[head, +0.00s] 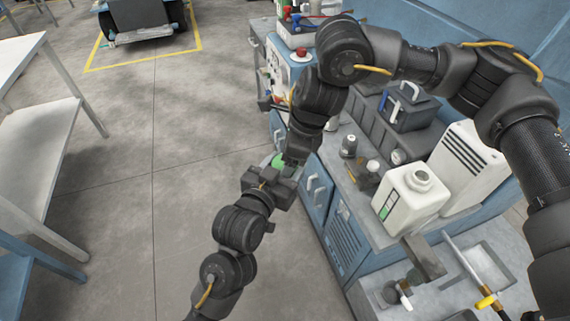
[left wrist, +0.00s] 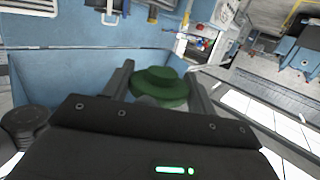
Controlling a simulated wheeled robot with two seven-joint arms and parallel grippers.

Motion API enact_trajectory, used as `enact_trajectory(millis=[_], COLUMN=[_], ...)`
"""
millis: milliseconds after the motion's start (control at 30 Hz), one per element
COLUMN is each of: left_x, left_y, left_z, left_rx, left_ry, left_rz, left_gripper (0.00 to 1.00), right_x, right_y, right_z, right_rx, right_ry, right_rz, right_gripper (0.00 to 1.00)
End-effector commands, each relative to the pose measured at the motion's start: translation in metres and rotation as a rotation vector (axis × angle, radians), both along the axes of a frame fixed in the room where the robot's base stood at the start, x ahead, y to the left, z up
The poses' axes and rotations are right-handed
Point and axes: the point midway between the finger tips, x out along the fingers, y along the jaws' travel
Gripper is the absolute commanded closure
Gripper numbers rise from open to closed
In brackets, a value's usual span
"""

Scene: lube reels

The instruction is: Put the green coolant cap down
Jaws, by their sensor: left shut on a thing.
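The green coolant cap (head: 279,160) is held off the floor at the left front of the blue workbench. My left gripper (head: 285,174) is shut on it. In the left wrist view the cap (left wrist: 160,84) sits between the two fingers, its wide rim and raised top showing. My right arm reaches over the bench, and its gripper (head: 296,158) ends close beside the cap and my left gripper. Its fingers are too hidden to tell their state. The white coolant jug (head: 408,200) stands on the bench with its neck open.
The blue bench (head: 335,235) holds small bottles (head: 349,146), a dark toolbox (head: 408,107) and a second white container (head: 466,165). A sink (head: 480,275) is at its near end. A white table (head: 40,130) stands at left. The floor between is clear.

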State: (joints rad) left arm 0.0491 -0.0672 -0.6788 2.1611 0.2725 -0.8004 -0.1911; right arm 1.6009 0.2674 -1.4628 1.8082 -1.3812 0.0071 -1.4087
Motion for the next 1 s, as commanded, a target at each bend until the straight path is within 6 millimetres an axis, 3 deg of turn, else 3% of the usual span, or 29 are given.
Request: enact_trajectory(millis=[400, 533, 1000], left_x=[0.001, 0.001, 0.0], left_y=[0.001, 0.001, 0.0], left_z=[0.0, 0.0, 0.0], left_rx=[-0.001, 0.0, 0.001], left_ry=[0.0, 0.001, 0.001], left_rz=[0.002, 0.003, 0.001], left_gripper=[0.68, 0.68, 0.68], right_x=[-0.002, -0.002, -0.005], right_y=[0.001, -0.001, -0.028], right_z=[0.0, 0.008, 0.094], right_rx=[0.001, 0.003, 0.0], right_ry=[0.004, 0.003, -0.003], right_rz=[0.006, 0.006, -0.001], right_gripper=[0.18, 0.18, 0.18])
